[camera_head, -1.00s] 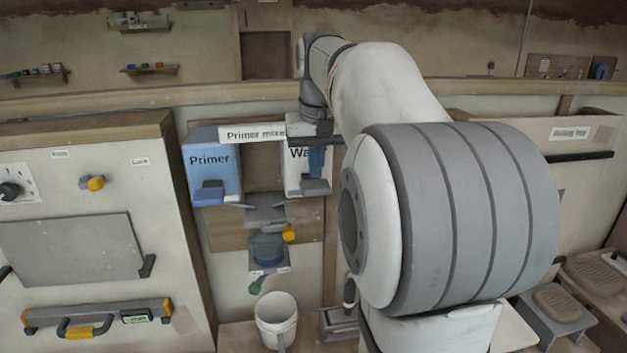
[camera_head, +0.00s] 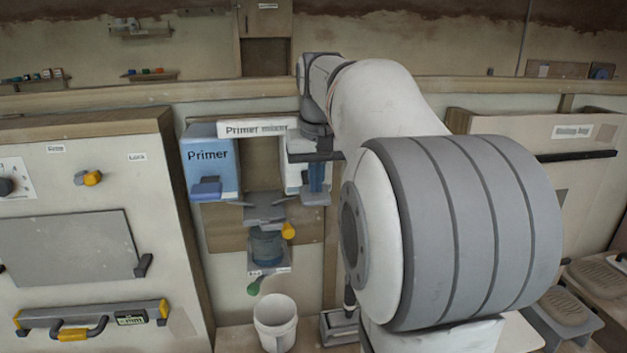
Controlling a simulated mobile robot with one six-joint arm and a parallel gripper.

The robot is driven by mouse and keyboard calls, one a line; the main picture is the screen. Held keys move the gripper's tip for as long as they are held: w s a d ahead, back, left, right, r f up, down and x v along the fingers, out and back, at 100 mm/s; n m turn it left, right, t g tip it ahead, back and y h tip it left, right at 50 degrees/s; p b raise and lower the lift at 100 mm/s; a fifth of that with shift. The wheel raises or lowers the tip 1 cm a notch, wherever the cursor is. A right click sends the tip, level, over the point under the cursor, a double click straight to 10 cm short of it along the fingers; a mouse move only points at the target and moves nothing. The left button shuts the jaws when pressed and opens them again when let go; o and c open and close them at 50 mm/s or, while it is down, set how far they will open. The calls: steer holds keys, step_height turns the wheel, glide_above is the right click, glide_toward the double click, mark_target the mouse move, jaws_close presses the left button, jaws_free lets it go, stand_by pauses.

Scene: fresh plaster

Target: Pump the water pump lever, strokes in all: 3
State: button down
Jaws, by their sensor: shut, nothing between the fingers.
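The primer mixer (camera_head: 252,130) hangs on the wall with a blue Primer tank (camera_head: 211,168) on the left and a white Water tank (camera_head: 291,176) on the right. The Water tank is largely hidden behind my arm and gripper. Its grey pump lever (camera_head: 314,199) sits below my gripper, lower than the Primer lever (camera_head: 206,188). My gripper (camera_head: 317,186) points down with its bluish fingers shut and empty. The fingertips appear to touch the top of the water lever.
Below the mixer are a dark jar (camera_head: 266,246), a yellow knob (camera_head: 288,231) and a green-tipped handle (camera_head: 254,287). A white bucket (camera_head: 275,314) stands on the bench underneath. A cabinet (camera_head: 85,210) stands left. My arm blocks the view on the right.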

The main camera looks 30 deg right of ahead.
steer(key=shift+r+p, duration=1.9)
steer(key=shift+r, duration=0.35)
step_height(320, 180, up, 5)
steer(key=p, duration=0.4)
